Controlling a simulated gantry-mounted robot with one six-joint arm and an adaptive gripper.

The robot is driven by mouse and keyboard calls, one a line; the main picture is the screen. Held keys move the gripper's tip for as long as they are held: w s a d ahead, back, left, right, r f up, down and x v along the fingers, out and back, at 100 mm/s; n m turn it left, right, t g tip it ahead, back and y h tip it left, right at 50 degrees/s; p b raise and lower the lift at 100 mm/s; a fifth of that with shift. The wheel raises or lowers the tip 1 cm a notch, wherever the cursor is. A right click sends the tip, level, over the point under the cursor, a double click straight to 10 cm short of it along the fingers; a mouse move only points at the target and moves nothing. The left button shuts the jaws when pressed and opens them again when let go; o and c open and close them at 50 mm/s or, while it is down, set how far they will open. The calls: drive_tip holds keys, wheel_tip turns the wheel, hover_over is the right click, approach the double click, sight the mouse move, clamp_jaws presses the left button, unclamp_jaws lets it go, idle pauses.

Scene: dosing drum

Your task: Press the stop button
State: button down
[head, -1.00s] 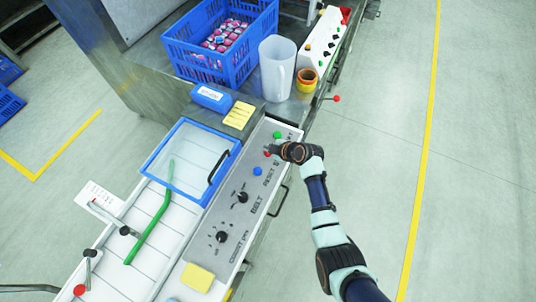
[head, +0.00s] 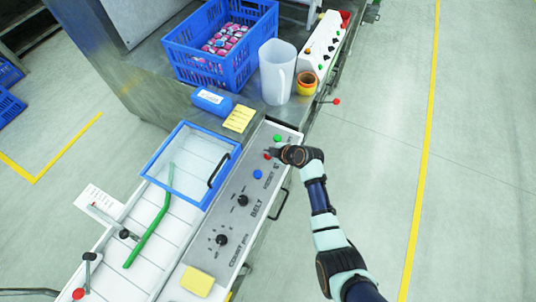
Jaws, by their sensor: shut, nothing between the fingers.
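The control panel (head: 224,222) is a grey plate with lettering, two black knobs and coloured buttons. A red button (head: 267,155) sits between a green button (head: 278,138) and a blue button (head: 258,174). My gripper (head: 272,152) is shut and empty, with its tip right at the red button and partly over it. I cannot tell whether the tip touches the button or whether the button is pressed in. My wrist hides some of the panel's lettering.
A blue crate of small packs (head: 220,45), a white jug (head: 277,72) and yellow-orange tape rolls (head: 306,83) stand behind the panel. A second white panel (head: 323,40) with buttons lies beyond. A blue-framed clear lid (head: 190,163) is left of the panel. Open floor lies right.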

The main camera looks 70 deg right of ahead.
idle(0.3)
drive_tip(key=shift+f+b, duration=0.45)
drive_tip(key=shift+b, duration=0.1)
drive_tip(key=shift+f+b, duration=0.5)
idle(0.5)
drive_tip(key=shift+r, duration=0.15)
drive_tip(key=shift+r+p, duration=0.65)
drive_tip(key=shift+r, duration=0.15)
drive_tip(key=shift+r, duration=0.1)
wheel_tip(320, 180, up, 5)
drive_tip(key=p, duration=0.4)
idle(0.5)
